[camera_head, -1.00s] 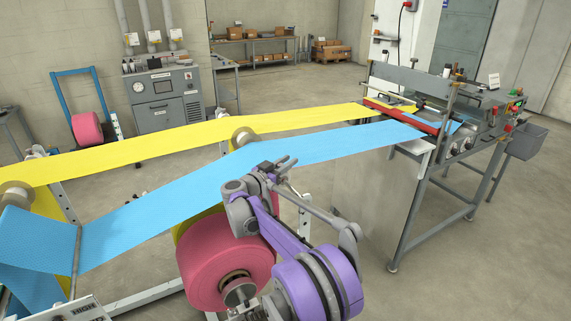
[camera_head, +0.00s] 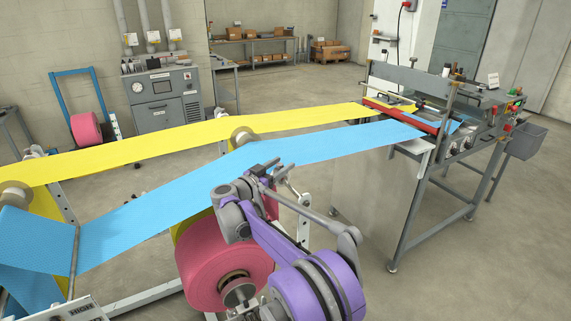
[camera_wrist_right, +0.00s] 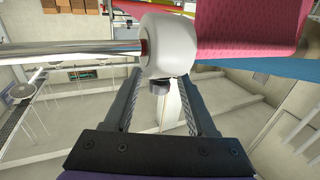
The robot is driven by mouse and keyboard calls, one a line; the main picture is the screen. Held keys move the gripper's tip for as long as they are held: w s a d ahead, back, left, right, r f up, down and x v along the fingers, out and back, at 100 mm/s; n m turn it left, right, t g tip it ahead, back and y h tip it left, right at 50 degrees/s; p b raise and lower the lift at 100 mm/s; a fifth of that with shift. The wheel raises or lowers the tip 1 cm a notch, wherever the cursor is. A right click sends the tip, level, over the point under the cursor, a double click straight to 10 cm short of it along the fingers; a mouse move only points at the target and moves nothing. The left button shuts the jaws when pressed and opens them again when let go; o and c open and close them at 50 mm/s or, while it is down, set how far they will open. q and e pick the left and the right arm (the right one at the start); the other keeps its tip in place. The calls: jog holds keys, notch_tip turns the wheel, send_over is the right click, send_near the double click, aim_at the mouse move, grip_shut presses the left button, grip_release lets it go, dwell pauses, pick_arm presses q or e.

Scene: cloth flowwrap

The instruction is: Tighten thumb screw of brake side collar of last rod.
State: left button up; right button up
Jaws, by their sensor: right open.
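In the right wrist view a pale collar (camera_wrist_right: 167,45) sits on a shiny rod (camera_wrist_right: 75,50), beside a pink roll (camera_wrist_right: 245,28). A dark thumb screw (camera_wrist_right: 160,87) sticks out of the collar towards my right gripper (camera_wrist_right: 160,78). The gripper is open, its two dark fingers on either side of the screw with gaps showing. In the head view my right gripper (camera_head: 271,170) is by the edge of the blue web (camera_head: 160,213), above the large pink roll (camera_head: 215,268). I cannot make out the collar there. My left gripper is not in view.
A yellow web (camera_head: 150,143) runs behind the blue one, both leading to the machine (camera_head: 440,115) at the right. A cabinet (camera_head: 160,95) and a blue-framed cart (camera_head: 72,80) stand at the back left. Open floor (camera_head: 500,265) lies at the lower right.

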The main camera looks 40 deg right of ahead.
jog(key=s+a+b, duration=0.1)
jog(key=a, duration=0.7)
jog(key=shift+s, duration=0.2)
